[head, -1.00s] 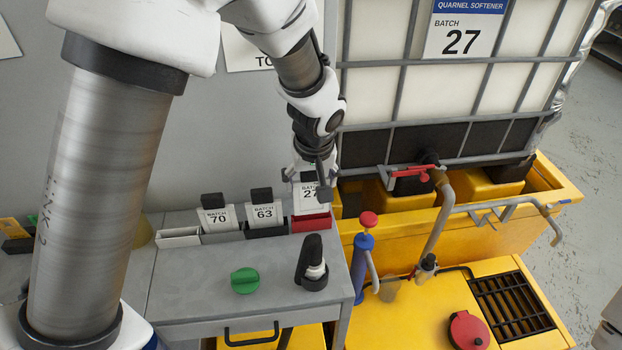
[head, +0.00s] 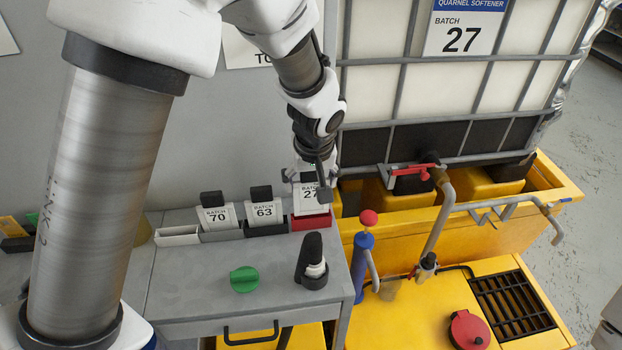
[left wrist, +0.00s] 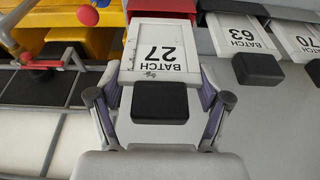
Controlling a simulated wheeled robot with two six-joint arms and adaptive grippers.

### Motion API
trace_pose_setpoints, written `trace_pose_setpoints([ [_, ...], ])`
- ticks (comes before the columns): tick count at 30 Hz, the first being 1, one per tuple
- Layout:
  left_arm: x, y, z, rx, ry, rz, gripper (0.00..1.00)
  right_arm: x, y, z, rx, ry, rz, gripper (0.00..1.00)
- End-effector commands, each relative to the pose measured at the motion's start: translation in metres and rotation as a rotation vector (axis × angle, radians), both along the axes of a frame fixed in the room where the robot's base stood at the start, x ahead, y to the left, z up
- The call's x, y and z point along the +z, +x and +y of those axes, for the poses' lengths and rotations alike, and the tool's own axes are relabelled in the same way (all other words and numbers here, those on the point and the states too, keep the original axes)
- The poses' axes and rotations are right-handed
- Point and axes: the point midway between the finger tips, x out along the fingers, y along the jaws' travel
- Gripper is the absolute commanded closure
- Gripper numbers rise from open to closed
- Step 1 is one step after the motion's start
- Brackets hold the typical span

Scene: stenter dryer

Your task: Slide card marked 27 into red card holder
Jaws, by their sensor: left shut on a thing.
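The card marked 27 (head: 309,205) is white with a black grip block at its top, and stands upright at the red card holder (head: 311,223) at the right end of the holder row. My left gripper (head: 313,180) is shut on the card's top from above. In the left wrist view, the card (left wrist: 163,48) lies between the two fingers (left wrist: 159,100), and its lower edge meets the red holder (left wrist: 162,6). How deep it sits in the holder cannot be told. My right gripper is not in view.
Cards marked 70 (head: 216,219) and 63 (head: 264,213) stand in the grey and black holders to the left. An empty white holder (head: 178,235) is at the row's left end. A green knob (head: 244,279) and a black-handled tool (head: 313,262) are on the grey cabinet top.

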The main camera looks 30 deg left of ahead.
Motion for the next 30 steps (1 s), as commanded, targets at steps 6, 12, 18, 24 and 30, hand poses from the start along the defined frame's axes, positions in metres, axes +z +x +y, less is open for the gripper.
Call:
trace_pose_setpoints([
  [6,-0.007,0.0,0.0,0.0,0.0,0.0,0.58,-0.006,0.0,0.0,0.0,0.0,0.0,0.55],
  [12,-0.012,0.0,0.0,0.0,0.0,0.0,0.58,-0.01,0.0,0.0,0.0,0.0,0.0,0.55],
  [18,-0.017,0.0,0.0,0.0,0.0,0.0,0.58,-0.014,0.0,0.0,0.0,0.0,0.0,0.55],
  [24,-0.022,0.0,0.0,0.0,0.0,0.0,0.58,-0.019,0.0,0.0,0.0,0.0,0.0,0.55],
  [30,-0.027,0.0,0.0,0.0,0.0,0.0,0.58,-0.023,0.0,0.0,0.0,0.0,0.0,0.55],
])
